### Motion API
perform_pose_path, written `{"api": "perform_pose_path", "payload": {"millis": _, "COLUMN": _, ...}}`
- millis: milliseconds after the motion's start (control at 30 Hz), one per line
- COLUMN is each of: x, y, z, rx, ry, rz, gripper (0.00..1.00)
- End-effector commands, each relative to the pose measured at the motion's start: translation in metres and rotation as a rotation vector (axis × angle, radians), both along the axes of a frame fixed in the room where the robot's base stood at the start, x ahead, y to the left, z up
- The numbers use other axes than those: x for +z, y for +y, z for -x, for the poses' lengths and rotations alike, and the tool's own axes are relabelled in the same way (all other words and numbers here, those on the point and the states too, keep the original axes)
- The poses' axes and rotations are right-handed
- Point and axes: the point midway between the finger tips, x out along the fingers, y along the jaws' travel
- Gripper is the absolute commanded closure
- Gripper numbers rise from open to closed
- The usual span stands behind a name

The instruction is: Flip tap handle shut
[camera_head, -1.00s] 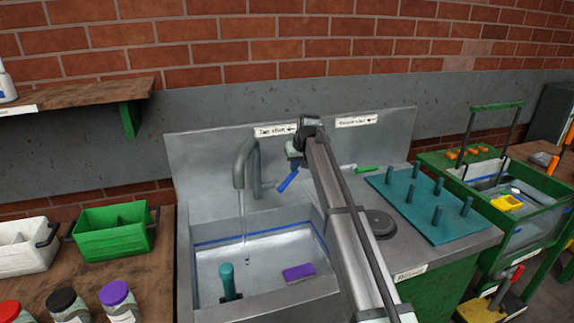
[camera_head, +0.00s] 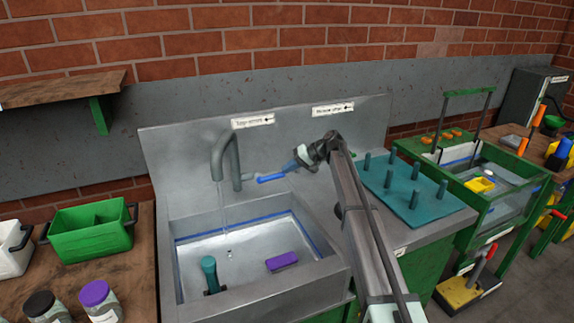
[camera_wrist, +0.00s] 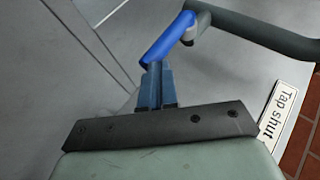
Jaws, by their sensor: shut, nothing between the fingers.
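The grey tap (camera_head: 222,158) stands behind the sink, with a thin stream of water falling from its spout. Its blue handle (camera_head: 270,179) sticks out to the right, nearly level in the head view. My gripper (camera_head: 287,168) is shut and empty at the handle's free right end. In the wrist view, the closed fingertips (camera_wrist: 156,68) meet or nearly meet the near end of the blue handle (camera_wrist: 168,38); contact is hard to tell. The "Tap shut" label (camera_wrist: 284,108) is at the right there.
The sink (camera_head: 190,262) holds a teal-handled tool (camera_head: 209,270) and a purple block (camera_head: 282,262). A teal peg board (camera_head: 425,205) lies right of my arm. A green crate (camera_head: 92,240) stands at the left. The metal backsplash (camera_head: 180,150) is close behind the tap.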

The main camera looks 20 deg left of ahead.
Motion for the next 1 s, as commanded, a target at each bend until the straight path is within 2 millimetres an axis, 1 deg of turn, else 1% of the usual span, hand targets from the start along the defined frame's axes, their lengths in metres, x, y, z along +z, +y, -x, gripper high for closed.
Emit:
{"api": "perform_pose_path", "payload": {"millis": 233, "x": -0.008, "y": -0.002, "z": -0.002, "rx": -0.001, "ry": -0.002, "rz": 0.003, "gripper": 1.0}}
{"api": "perform_pose_path", "payload": {"millis": 733, "x": -0.013, "y": -0.004, "z": -0.003, "rx": -0.001, "ry": -0.002, "rz": 0.01, "gripper": 1.0}}
{"api": "perform_pose_path", "payload": {"millis": 867, "x": -0.012, "y": -0.006, "z": -0.003, "rx": -0.001, "ry": -0.002, "rz": 0.01, "gripper": 1.0}}
{"api": "perform_pose_path", "payload": {"millis": 1000, "x": -0.003, "y": -0.017, "z": -0.006, "rx": -0.003, "ry": -0.003, "rz": 0.008, "gripper": 1.0}}
